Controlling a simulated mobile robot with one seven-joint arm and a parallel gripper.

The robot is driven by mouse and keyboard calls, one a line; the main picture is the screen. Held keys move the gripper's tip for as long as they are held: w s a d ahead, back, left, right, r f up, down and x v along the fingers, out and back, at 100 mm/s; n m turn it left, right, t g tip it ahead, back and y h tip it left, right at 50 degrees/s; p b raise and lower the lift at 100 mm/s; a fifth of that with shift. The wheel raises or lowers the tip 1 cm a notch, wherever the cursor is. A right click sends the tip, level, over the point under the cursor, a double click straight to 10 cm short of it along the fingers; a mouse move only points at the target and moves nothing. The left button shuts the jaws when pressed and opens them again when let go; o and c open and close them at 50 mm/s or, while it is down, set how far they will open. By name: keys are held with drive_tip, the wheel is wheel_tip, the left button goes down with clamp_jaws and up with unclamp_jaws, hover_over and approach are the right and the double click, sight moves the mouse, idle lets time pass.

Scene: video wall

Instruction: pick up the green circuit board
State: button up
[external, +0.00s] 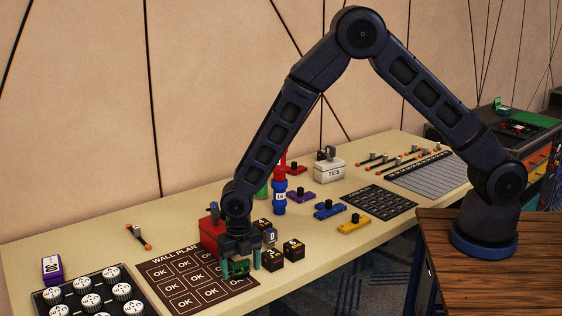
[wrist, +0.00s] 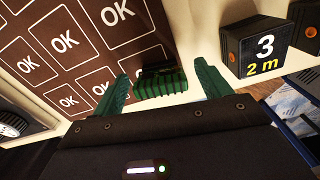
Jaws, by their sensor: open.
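The green circuit board (wrist: 160,82) is between my gripper's two green fingers in the wrist view, at the edge of the brown wall plan mat (wrist: 92,40). It also shows in the external view (external: 237,268), low under my gripper (external: 240,263). My gripper (wrist: 165,85) is open, with one finger on each side of the board. A gap shows on the right side of the board; the left finger is closer to it. I cannot tell whether either finger touches it.
A red box (external: 211,232) is behind. A tray of white round pieces (external: 92,293) lies at left. The table's front edge is near.

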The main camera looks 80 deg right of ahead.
drive_tip(key=shift+f, duration=0.1)
drive_tip(key=shift+c, duration=0.3)
drive_tip(key=c, duration=1)
